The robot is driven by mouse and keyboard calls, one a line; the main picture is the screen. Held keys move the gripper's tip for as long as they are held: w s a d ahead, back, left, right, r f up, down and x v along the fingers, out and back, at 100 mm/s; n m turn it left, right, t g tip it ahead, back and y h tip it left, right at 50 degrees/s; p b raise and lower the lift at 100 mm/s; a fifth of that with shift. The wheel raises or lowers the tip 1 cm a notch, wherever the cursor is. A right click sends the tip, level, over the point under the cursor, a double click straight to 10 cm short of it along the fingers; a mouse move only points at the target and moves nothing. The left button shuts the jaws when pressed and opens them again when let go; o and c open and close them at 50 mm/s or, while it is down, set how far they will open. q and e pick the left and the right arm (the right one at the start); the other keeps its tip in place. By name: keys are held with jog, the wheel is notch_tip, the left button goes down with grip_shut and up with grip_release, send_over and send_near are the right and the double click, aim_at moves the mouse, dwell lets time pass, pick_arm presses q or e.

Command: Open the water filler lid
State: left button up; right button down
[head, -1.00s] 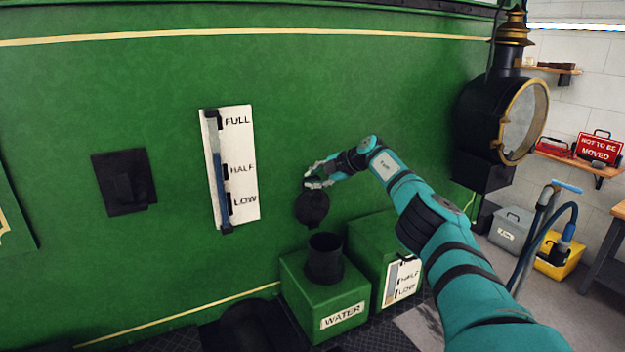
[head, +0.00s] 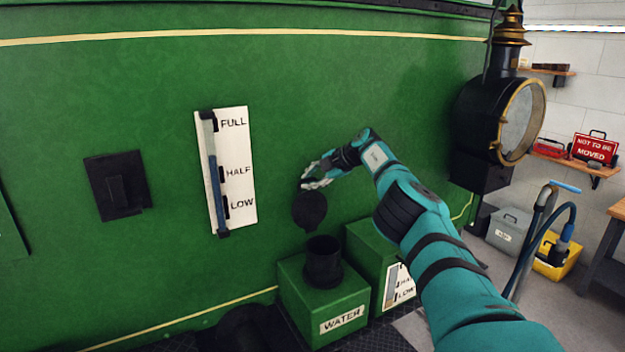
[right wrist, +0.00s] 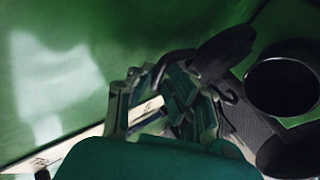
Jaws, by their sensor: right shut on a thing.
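The water filler is a black round neck (head: 323,265) on top of a green box with a WATER label (head: 342,318). Its black round lid (head: 310,210) stands raised above and behind the neck, against the green wall, leaving the mouth uncovered. In the right wrist view the lid (right wrist: 226,50) is tilted edge-on beside the open neck (right wrist: 283,85). My right gripper (head: 307,182) is at the lid's upper edge, shut on the lid; the fingers (right wrist: 165,100) partly hide the exact contact. My left gripper is in neither view.
A level gauge (head: 240,165) and a black wall plate (head: 117,186) are on the green side to the left. A second green box (head: 370,240) with a smaller gauge adjoins the filler box. A large lamp (head: 490,115) stands at the right. A blue hose hangs beyond my arm.

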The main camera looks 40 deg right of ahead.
jog(key=c, duration=1.6)
grip_release()
jog(key=shift+a+f, duration=0.35)
jog(key=shift+f, duration=0.25)
jog(key=shift+o, duration=1)
jog(key=shift+w, duration=0.45)
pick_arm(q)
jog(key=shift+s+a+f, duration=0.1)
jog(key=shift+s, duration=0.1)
pick_arm(e)
jog(key=shift+s+r, duration=0.1)
jog(key=shift+s+d+r, duration=0.5)
jog(key=shift+s+r, duration=0.1)
jog(key=shift+s, duration=0.05)
jog(key=v, duration=1)
jog(key=shift+a, duration=0.2)
